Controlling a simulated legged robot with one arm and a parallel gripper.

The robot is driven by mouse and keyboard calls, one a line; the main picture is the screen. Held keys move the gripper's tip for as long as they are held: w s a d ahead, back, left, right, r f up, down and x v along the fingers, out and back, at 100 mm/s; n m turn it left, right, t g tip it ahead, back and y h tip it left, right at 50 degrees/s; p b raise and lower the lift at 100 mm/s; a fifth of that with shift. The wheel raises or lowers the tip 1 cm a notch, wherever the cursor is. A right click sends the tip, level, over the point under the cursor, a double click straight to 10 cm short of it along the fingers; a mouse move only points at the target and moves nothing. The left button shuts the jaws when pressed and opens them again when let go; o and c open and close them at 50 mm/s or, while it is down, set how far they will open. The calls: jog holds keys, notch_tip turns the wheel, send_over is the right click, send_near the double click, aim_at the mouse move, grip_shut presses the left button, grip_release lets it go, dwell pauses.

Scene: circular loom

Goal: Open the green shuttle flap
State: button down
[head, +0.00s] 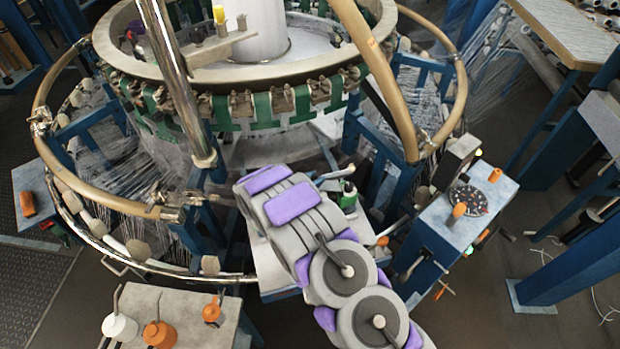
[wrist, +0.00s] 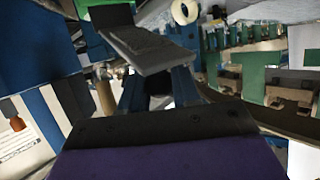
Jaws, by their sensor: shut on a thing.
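Green flaps (head: 262,108) sit in a row around the loom's pale ring, between white ones. Green panels (wrist: 254,76) also show at the right of the wrist view. I cannot tell which one is the shuttle flap. My gripper (head: 262,180), grey and purple, is at the far end of my arm, just below the ring in the head view. Its black-edged purple jaw (wrist: 160,125) fills the bottom of the wrist view. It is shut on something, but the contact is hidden. A grey plate (wrist: 150,48) with a dark end shows above the jaw.
A tan tubular rail (head: 410,130) and a chrome post (head: 175,70) cross near the ring. A control box (head: 465,210) with a dial stands at right. A table (head: 210,335) with oil cans is at front left. Open floor lies far left.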

aim_at(328, 184)
jog(key=d+r+g+y+p, duration=0.1)
jog(key=w+d+r+m+y, duration=0.1)
jog(key=d, duration=0.1)
jog(key=w+d+r+m+g+y+p, duration=0.1)
jog(key=r+y, duration=0.1)
jog(key=shift+d+r+g+p, duration=0.1)
jog(key=shift+d+g+p, duration=0.2)
jog(key=shift+d+p, duration=0.1)
jog(key=w+d+f+m+g+y+p, duration=0.1)
jog(key=w+d+m+g+y, duration=0.2)
jog(key=d+y, duration=0.4)
jog(key=shift+d+y, duration=0.4)
jog(key=shift+d, duration=0.75)
jog(key=c, duration=0.9)
grip_release()
jog(key=shift+w+f, duration=0.1)
jog(key=shift+w, duration=0.05)
jog(key=shift+o, duration=0.3)
